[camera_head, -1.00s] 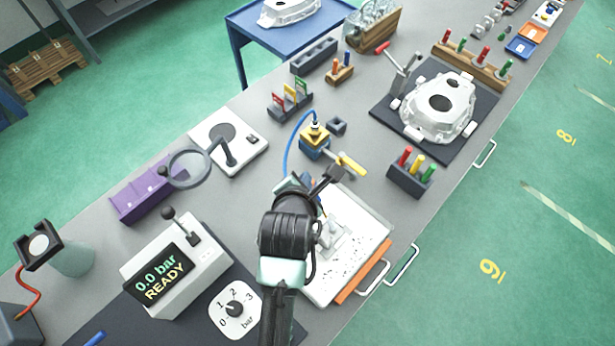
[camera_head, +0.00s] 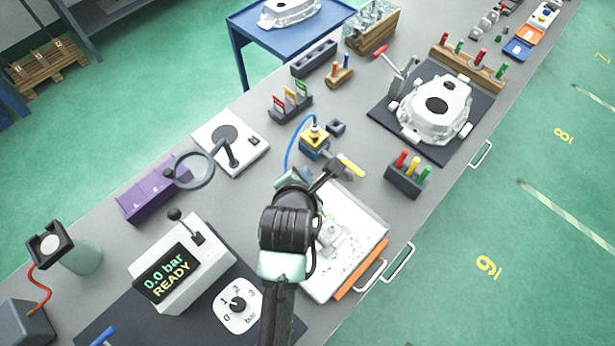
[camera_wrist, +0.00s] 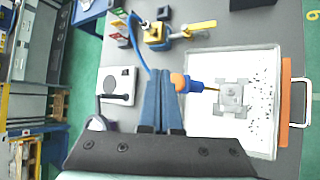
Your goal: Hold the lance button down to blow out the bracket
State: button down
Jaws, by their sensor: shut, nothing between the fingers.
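The lance (camera_wrist: 188,84), with an orange and blue body and a thin brass nozzle, shows in the wrist view. Its nozzle points right towards the bracket (camera_wrist: 233,96). The grey bracket lies on a white tray (camera_wrist: 205,122) with dark specks around it; the tray also shows in the head view (camera_head: 368,216). My gripper (camera_wrist: 161,73) is shut and empty, its fingers just left of the lance. I cannot tell whether the fingertips touch the button. In the head view my arm hides the lance. The pressure unit (camera_head: 172,273) reads 0.0 bar READY.
A blue hose (camera_head: 290,148) runs to a yellow-topped block (camera_head: 314,138) behind the tray. A magnifier (camera_head: 194,170) and a purple bin (camera_head: 150,197) stand left. A block of coloured pegs (camera_head: 407,178) stands right of the tray. A white casting (camera_head: 435,110) sits farther back.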

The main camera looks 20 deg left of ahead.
jog(key=shift+r+p, duration=1.45)
jog(key=shift+r, duration=0.45)
jog(key=shift+w, duration=0.15)
jog(key=w+d+r+m+t+b, duration=0.25)
jog(key=r+m, duration=0.25)
jog(key=r, duration=0.3)
jog(key=w+d+r+m+t+b, duration=0.2)
jog(key=w+r+m+t, duration=0.15)
jog(key=r, duration=0.55)
jog(key=w+d+r+m+t+b, duration=0.25)
jog(key=r+m, duration=0.25)
jog(key=r, duration=0.3)
jog(key=s+d+r+m+t+h+b, duration=0.1)
jog(key=s+d+r+m+t, duration=0.1)
jog(key=r, duration=0.6)
jog(key=s+d+r+m+t+b, duration=0.2)
jog(key=s+r+m+t, duration=0.2)
jog(key=s+r+m, duration=0.2)
jog(key=s+d+r+m+t+h+b, duration=0.1)
jog(key=s+d+r+m+t, duration=0.2)
jog(key=r+m, duration=0.5)
notch_tip(320, 180, up, 3)
jog(key=shift+s+m+t+h, duration=0.35)
jog(key=shift+s+t, duration=0.2)
jog(key=shift+s, duration=0.4)
